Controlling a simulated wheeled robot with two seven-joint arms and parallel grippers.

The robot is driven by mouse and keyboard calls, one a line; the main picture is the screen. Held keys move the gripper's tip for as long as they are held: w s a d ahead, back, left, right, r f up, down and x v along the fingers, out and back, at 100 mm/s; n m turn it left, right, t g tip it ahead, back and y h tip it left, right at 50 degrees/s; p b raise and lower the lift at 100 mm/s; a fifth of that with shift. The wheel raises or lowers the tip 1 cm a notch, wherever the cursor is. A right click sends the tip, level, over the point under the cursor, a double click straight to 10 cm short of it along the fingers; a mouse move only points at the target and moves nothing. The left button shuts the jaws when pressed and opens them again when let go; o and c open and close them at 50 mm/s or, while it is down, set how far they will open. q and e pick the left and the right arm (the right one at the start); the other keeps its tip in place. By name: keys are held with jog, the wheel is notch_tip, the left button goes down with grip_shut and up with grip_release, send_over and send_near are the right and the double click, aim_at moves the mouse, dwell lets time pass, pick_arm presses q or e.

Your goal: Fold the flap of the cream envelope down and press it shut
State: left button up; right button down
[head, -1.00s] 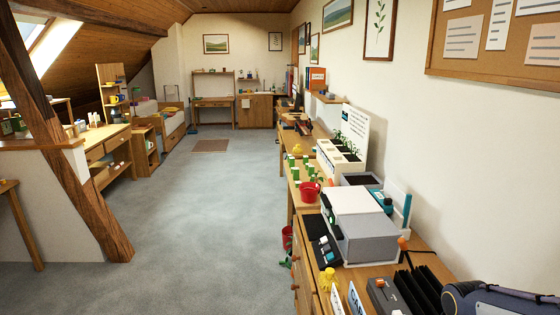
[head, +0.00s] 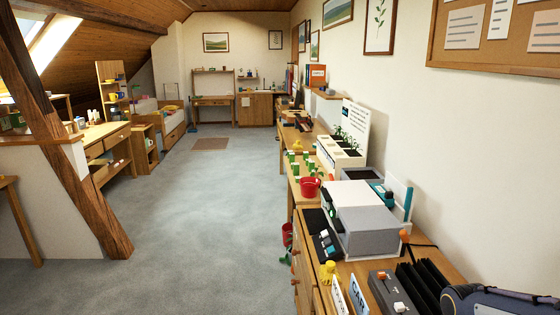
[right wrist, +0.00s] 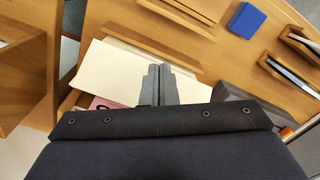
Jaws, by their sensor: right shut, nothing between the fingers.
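A flat cream piece (right wrist: 108,70), which looks like the cream envelope, lies on a wooden surface in the right wrist view. Its lower part and right side are partly hidden by my gripper and the dark body in front, and I cannot make out its flap. My right gripper (right wrist: 160,72) is shut and empty, its fingertips over the right part of the cream piece. I cannot tell whether they touch it. The head view shows neither the envelope nor either gripper.
In the right wrist view, a blue block (right wrist: 246,19) lies at the top right, near a wooden slotted holder (right wrist: 284,70). A pink item (right wrist: 99,102) shows below the cream piece. In the head view, a grey machine (head: 368,228) stands on the right bench; the carpet (head: 200,215) is clear.

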jog(key=shift+f+b, duration=0.4)
jog(key=shift+f, duration=0.25)
jog(key=shift+d, duration=0.25)
jog(key=shift+a, duration=0.1)
notch_tip(320, 180, up, 10)
jog(key=a+p, duration=0.1)
jog(key=p, duration=0.6)
jog(key=shift+a+p, duration=0.35)
jog(key=shift+a, duration=0.05)
dwell(0.6)
jog(key=shift+s+r, duration=0.15)
